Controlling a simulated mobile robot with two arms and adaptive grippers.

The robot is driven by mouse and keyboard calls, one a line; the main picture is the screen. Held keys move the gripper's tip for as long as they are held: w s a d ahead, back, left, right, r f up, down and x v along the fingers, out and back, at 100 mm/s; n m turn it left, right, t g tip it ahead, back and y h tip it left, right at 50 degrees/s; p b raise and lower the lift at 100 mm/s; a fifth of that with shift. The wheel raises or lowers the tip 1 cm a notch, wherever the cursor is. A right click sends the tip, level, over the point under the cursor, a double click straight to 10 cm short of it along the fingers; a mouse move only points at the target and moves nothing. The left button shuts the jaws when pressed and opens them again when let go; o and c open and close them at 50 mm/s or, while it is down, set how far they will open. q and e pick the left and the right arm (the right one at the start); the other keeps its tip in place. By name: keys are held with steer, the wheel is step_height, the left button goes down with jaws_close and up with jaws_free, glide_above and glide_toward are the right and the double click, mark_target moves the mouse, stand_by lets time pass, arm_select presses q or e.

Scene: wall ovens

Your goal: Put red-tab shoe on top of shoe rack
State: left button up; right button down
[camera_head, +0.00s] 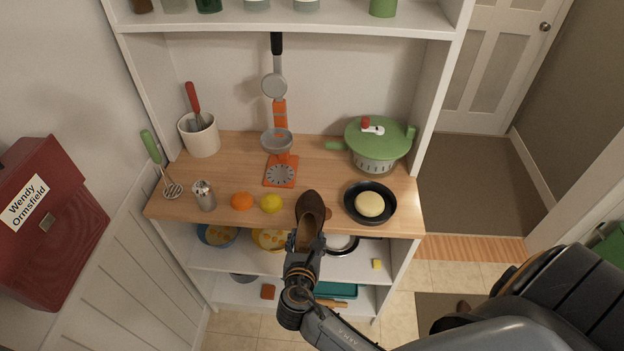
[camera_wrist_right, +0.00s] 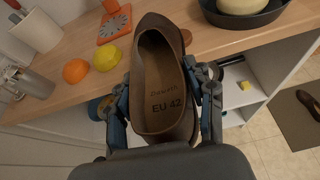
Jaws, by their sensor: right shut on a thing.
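My right gripper (camera_head: 305,250) is shut on a brown shoe (camera_head: 310,208), held toe-away in front of the wooden counter's edge. In the wrist view my right gripper (camera_wrist_right: 165,92) has its fingers on both sides of the shoe (camera_wrist_right: 160,60), whose tan insole reads "EU 42". I cannot see a red tab on it. A second dark shoe (camera_wrist_right: 305,79) lies on a mat on the floor at the right of the wrist view. No shoe rack can be made out in either view. My left gripper is not in view.
The wooden counter (camera_head: 230,170) holds an orange (camera_head: 242,201), a lemon (camera_head: 271,203), a black pan (camera_head: 385,210), a green pot (camera_head: 375,150) and an orange scale (camera_head: 280,175). White shelves below hold bowls. A brown mat (camera_head: 432,305) lies on the tiled floor at right.

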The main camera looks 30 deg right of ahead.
steer(key=w+d+b, duration=0.2)
steer(key=w+d, duration=0.1)
steer(key=w, duration=0.2)
steer(key=w+d+b, duration=0.2)
steer(key=w+d, duration=0.2)
steer(key=w, duration=0.1)
steer(key=w+d+b, duration=0.2)
steer(key=w+d, duration=0.1)
steer(key=w, duration=0.2)
steer(key=shift+w+d+f+b, duration=0.1)
steer(key=shift+w+d+b, duration=0.1)
steer(key=shift+w+b, duration=0.15)
steer(key=w+d+b, duration=0.2)
steer(key=w+b, duration=0.1)
steer(key=shift+d+f, duration=0.1)
steer(key=shift+f, duration=0.1)
steer(key=shift+f+b, duration=0.6)
steer(key=shift+b, duration=0.15)
steer(key=shift+s+r, duration=0.15)
steer(key=shift+r, duration=0.1)
steer(key=shift+f, duration=0.25)
steer(key=c, duration=0.5)
jaws_free()
